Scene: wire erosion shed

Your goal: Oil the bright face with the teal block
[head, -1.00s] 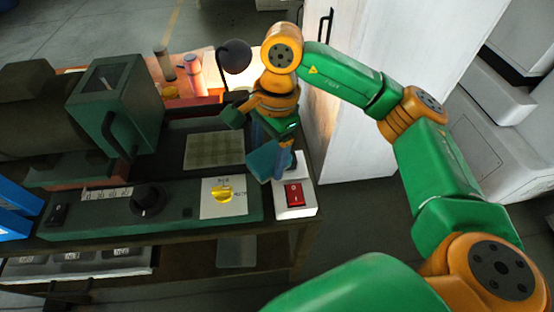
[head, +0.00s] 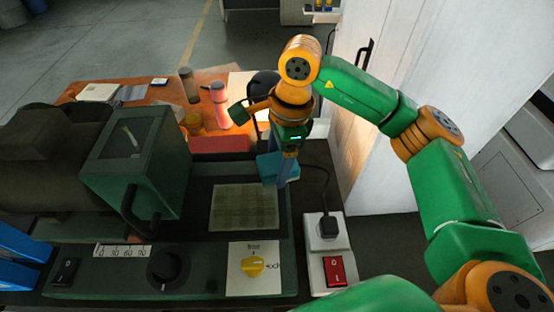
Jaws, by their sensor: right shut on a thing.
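A pale, faintly gridded rectangular face (head: 245,207) lies flat on the dark bed of the green machine, in the middle of the head view. It is the lightest flat patch on the bed; I cannot tell whether it is oily. My right gripper (head: 284,172) points down near its far right corner and is shut on the teal block (head: 267,167). The block sits at the fingers' left side, partly hidden by them. I cannot tell whether the block touches the bed. My left gripper is out of view.
A green machine housing (head: 130,155) with a handle stands left of the face. A yellow knob (head: 252,266) and a red switch (head: 335,270) are in front. Behind are a red block (head: 222,144), a pink bottle (head: 219,105) and a dark lamp. A white cabinet (head: 385,110) stands right.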

